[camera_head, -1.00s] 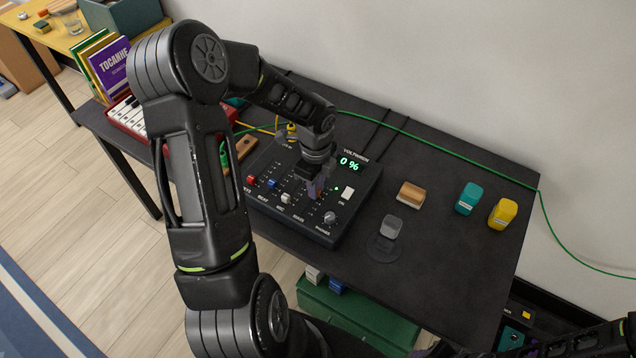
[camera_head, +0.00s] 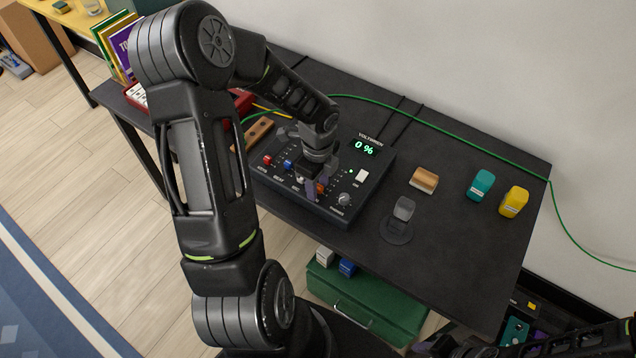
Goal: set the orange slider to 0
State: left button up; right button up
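My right gripper is not clearly visible; only part of that arm shows at the lower right.
A white switch (camera_head: 362,176) and a round knob (camera_head: 344,199) are close right of the gripper. A wooden block (camera_head: 424,180), a grey block (camera_head: 403,208), a teal container (camera_head: 480,185) and a yellow container (camera_head: 514,202) stand farther right. A green cable crosses the table's back.

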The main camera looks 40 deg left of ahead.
pick_arm(q)
jog(key=shift+r, duration=0.15)
notch_tip(320, 180, up, 8)
jog(key=shift+f, duration=0.25)
dwell(0.6)
